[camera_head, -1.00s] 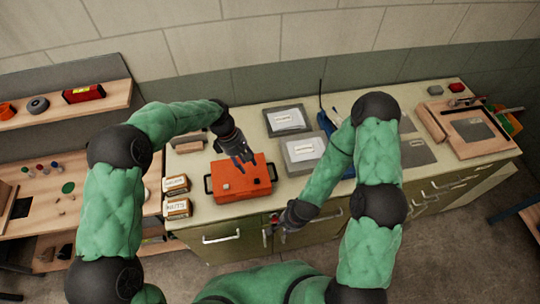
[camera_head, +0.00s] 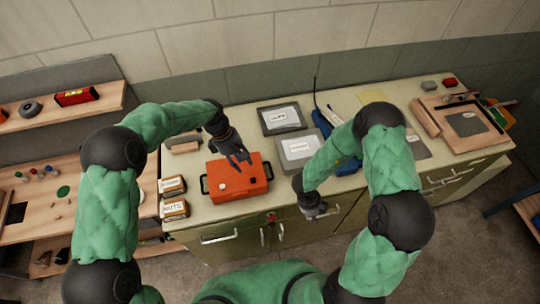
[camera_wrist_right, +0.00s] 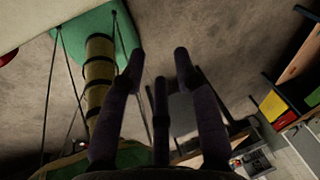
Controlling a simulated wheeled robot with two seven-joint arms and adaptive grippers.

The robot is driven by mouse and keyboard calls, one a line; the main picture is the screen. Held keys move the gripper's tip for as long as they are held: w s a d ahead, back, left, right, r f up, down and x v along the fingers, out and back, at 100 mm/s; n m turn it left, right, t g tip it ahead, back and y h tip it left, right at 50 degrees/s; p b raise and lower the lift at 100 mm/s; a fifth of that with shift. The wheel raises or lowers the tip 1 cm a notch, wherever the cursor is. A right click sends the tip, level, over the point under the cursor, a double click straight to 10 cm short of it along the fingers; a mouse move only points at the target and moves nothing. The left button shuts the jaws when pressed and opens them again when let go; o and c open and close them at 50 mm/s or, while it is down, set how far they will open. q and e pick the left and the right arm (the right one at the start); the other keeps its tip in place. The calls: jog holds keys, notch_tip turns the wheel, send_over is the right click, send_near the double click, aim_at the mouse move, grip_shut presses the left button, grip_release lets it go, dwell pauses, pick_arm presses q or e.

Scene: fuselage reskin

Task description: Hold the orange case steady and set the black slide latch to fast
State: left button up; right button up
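The orange case (camera_head: 238,190) lies on the workbench with a black handle at each of its left and right ends. Two small pale parts show on its top; I cannot make out the black slide latch or its setting. My left gripper (camera_head: 239,157) hangs over the case's back edge with fingers spread and nothing between them; I cannot tell whether it touches the case. My right gripper (camera_head: 316,213) is at the bench's front edge, right of the case and apart from it. In the right wrist view its fingers (camera_wrist_right: 160,62) are apart and empty, with floor behind them.
Two labelled boxes (camera_head: 173,210) stand left of the case. Two grey labelled trays (camera_head: 281,119) lie behind and right of it, near a blue tool (camera_head: 348,167). A wooden frame (camera_head: 472,150) is at the far right. Drawer handles (camera_head: 216,239) jut from the bench front.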

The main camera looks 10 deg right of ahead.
jog(key=w+a+r+m, duration=0.1)
jog(key=w+r+m, duration=0.1)
jog(key=w, duration=0.1)
jog(key=w+a+r+m+y, duration=0.1)
jog(key=w+a+r, duration=0.1)
jog(key=w, duration=0.1)
jog(key=w+a+r+m, duration=0.1)
jog(key=w+r+m, duration=0.1)
jog(key=w, duration=0.1)
jog(key=shift+w+a+m, duration=0.3)
jog(key=shift+w+a, duration=0.1)
jog(key=w+a+r+n+t+y, duration=0.2)
jog(key=w+a+r, duration=0.55)
jog(key=w, duration=0.35)
notch_tip(320, 180, down, 10)
jog(key=shift+f, duration=0.1)
jog(key=shift+c, duration=0.3)
